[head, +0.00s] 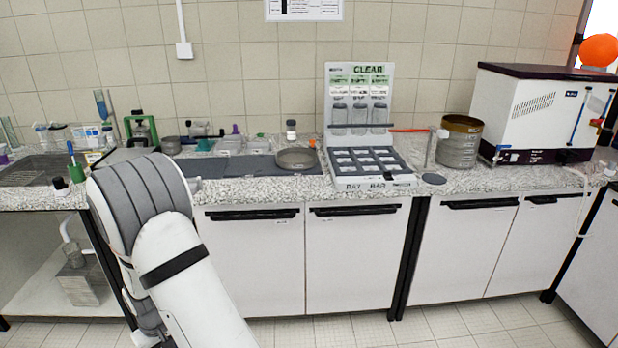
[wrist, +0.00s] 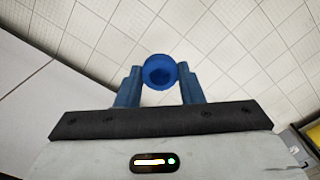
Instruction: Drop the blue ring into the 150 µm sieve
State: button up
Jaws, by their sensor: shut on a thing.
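In the wrist view, my gripper (wrist: 158,84) is shut on the blue ring (wrist: 159,67), which sits between the two blue fingertips. Pale floor tiles show behind it, so the ring is held clear of any surface. In the head view, a shallow round metal sieve-like pan (head: 297,159) lies on the counter left of the white display stand. A taller stack of round sieves (head: 458,150) with a brass-coloured top stands at the right. I cannot read which is the 150 µm sieve. My gripper and the ring do not show in the head view.
The display stand (head: 345,105) with jars and a dark compartment tray (head: 365,160) stand mid-counter. A large white machine (head: 530,110) is right of the stack. Bottles and a sink (head: 30,172) are at the left. A dark flat disc (head: 433,179) lies near the front edge.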

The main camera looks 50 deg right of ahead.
aim_at(296, 160)
jog(key=z, duration=1.4)
jog(key=i, duration=0.95)
jog(key=z, duration=0.15)
